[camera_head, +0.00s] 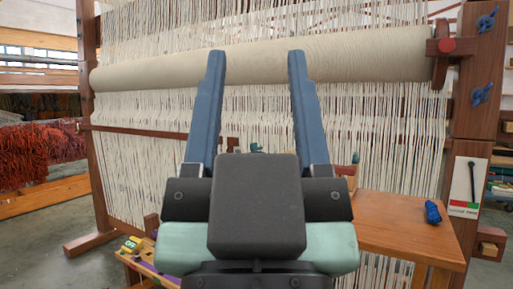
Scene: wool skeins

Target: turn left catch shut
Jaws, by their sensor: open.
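My gripper (256,56) is open and empty, its two blue fingers pointing up and away in front of the loom. No part is clearly recognisable as the left catch. A black lever (473,184) stands nearly upright on a white plate with a red and green strip, low on the right post. Small green pieces (256,148) show between my fingers, partly hidden behind my gripper.
The loom's left post (89,110) and right post (476,80) frame pale hanging threads. Blue knobs (482,94) are on the right post. A wooden bench (400,225) at lower right holds a blue skein (432,212). Red wool (40,155) lies at left.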

